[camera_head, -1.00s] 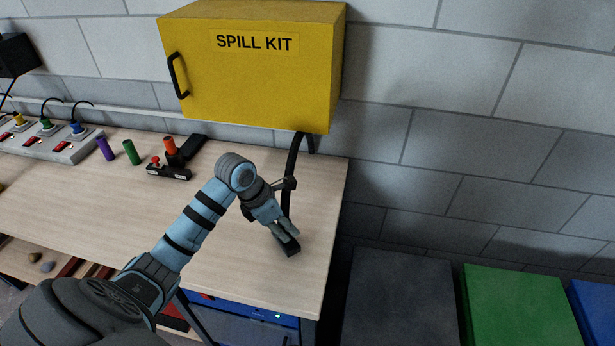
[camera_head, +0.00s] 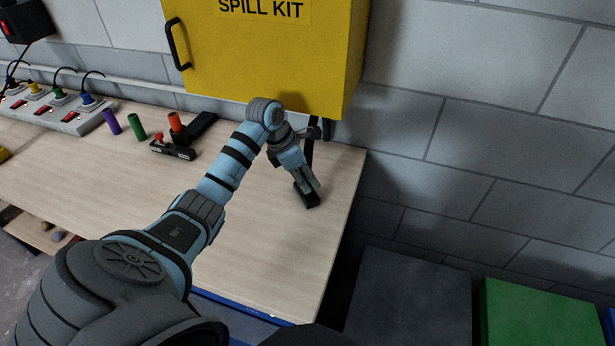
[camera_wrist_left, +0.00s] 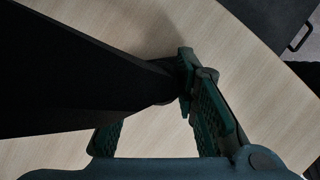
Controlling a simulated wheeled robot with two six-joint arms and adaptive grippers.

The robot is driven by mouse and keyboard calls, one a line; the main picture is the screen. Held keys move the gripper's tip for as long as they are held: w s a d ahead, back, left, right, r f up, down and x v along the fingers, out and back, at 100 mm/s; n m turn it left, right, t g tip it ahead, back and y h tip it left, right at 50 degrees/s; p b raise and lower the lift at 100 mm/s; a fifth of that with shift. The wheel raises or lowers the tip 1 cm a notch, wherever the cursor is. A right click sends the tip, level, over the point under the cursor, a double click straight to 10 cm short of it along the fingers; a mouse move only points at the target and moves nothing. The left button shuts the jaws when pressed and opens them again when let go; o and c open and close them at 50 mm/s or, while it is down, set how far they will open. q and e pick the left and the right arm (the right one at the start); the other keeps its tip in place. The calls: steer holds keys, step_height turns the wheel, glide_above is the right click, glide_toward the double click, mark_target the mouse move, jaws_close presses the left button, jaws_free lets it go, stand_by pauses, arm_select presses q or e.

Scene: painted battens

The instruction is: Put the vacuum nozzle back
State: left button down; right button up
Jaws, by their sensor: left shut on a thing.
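My left gripper (camera_head: 307,186) is shut on the black vacuum nozzle (camera_head: 307,201), near the right end of the wooden bench (camera_head: 262,232). The nozzle's dark blocky end shows just below the fingertips. In the left wrist view, the fingers (camera_wrist_left: 186,85) close around a dark part, and a broad black shape (camera_wrist_left: 85,75) fills the left side. The grip itself is partly hidden. I cannot make out a holder for the nozzle. My right gripper is not in view.
The yellow spill kit cabinet (camera_head: 268,50) hangs low above the bench. A black fixture (camera_head: 172,149) with red and orange parts, a green cylinder (camera_head: 137,127) and a purple cylinder (camera_head: 112,121) stand left. Dark (camera_head: 415,300) and green (camera_head: 540,315) boxes lie right, below bench height.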

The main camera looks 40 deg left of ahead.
arm_select(q)
steer(key=shift+f, duration=0.2)
steer(key=c, duration=1.4)
jaws_free()
steer(key=shift+c, duration=0.2)
steer(key=shift+o, duration=0.8)
steer(key=shift+w, duration=0.15)
steer(key=shift+r, duration=0.1)
steer(key=v, duration=1.2)
